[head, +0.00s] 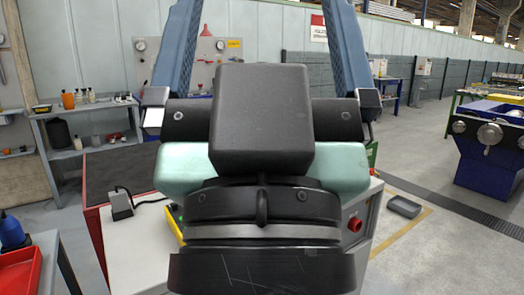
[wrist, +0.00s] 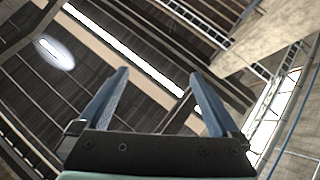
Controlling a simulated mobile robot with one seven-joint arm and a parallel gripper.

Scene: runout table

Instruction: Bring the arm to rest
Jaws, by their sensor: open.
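My gripper (head: 262,12) stands upright close in front of the head camera, its two blue fingers pointing up and wide apart. The fingertips run out of the top of the head view. In the wrist view my gripper (wrist: 160,75) shows both fingers apart with nothing between them, against the roof. My dark wrist and pale green arm parts fill the middle of the head view and hide what lies behind them.
A grey shelf (head: 62,113) with bottles and an orange cup stands at the left. A red tray (head: 20,272) is at the lower left. A blue machine (head: 487,160) stands far right. Open floor lies between.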

